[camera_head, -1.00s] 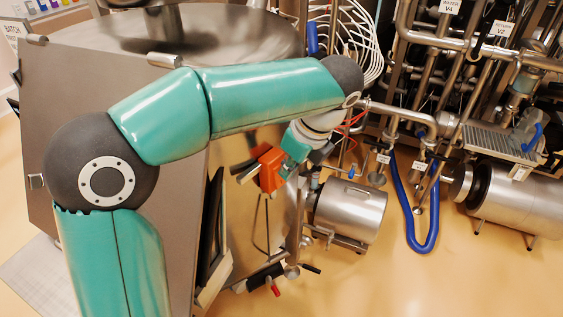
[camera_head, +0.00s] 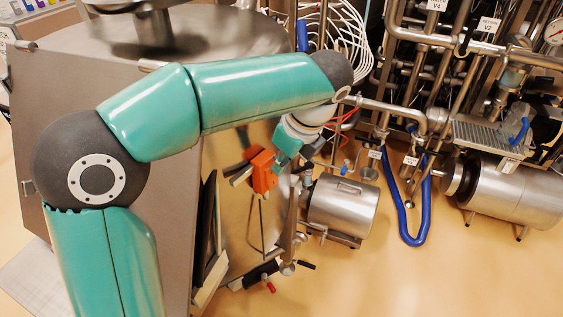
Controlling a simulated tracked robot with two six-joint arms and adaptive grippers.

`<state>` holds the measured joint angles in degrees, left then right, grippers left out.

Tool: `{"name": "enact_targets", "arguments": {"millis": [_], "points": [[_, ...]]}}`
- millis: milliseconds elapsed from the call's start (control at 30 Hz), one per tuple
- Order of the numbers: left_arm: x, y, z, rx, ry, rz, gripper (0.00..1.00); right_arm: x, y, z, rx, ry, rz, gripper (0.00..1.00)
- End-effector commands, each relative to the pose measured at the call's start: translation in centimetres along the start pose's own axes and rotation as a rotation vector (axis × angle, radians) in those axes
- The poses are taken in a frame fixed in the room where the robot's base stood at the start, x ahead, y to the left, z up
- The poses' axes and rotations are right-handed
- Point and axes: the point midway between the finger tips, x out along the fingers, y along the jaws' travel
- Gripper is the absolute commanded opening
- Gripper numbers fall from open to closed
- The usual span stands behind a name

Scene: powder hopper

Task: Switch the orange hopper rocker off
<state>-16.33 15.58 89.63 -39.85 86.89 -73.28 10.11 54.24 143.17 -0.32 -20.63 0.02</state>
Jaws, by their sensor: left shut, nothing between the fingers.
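My left arm reaches in from the left and bends down over the right side of the hopper. My left gripper (camera_head: 232,174) has an orange body at the end of the teal wrist. Its grey fingers point left towards the hopper's steel side and are shut with nothing between them. The fingers are small here, and I cannot tell whether they touch anything. The powder hopper (camera_head: 225,30) is a large steel vessel, partly hidden by my arm. I cannot make out the orange hopper rocker as a separate thing. My right gripper is not in view.
A steel motor-like cylinder (camera_head: 342,208) stands right of the gripper. A blue hose (camera_head: 413,240) loops on the floor. Pipes and valves (camera_head: 440,60) crowd the upper right, above a larger cylinder (camera_head: 515,195). The tan floor (camera_head: 400,285) is clear at the lower right.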

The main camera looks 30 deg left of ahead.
Motion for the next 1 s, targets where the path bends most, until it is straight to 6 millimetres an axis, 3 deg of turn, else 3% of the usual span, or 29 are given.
{"name": "enact_targets", "arguments": {"millis": [267, 467, 800, 1000], "points": [[-0.7, 0.0, -0.8, 0.000, -0.002, 0.000, 0.00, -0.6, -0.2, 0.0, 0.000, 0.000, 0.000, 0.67], [-2.4, -0.1, -3.7, 0.003, -0.003, 0.001, 0.00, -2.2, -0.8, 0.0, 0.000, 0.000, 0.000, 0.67], [-9.2, -0.1, -1.7, -0.005, 0.000, -0.001, 0.00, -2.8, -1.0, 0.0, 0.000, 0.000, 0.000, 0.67], [-11.2, -0.1, -1.1, -0.006, -0.001, 0.001, 0.00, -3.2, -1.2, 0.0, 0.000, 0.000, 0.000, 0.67]]}}
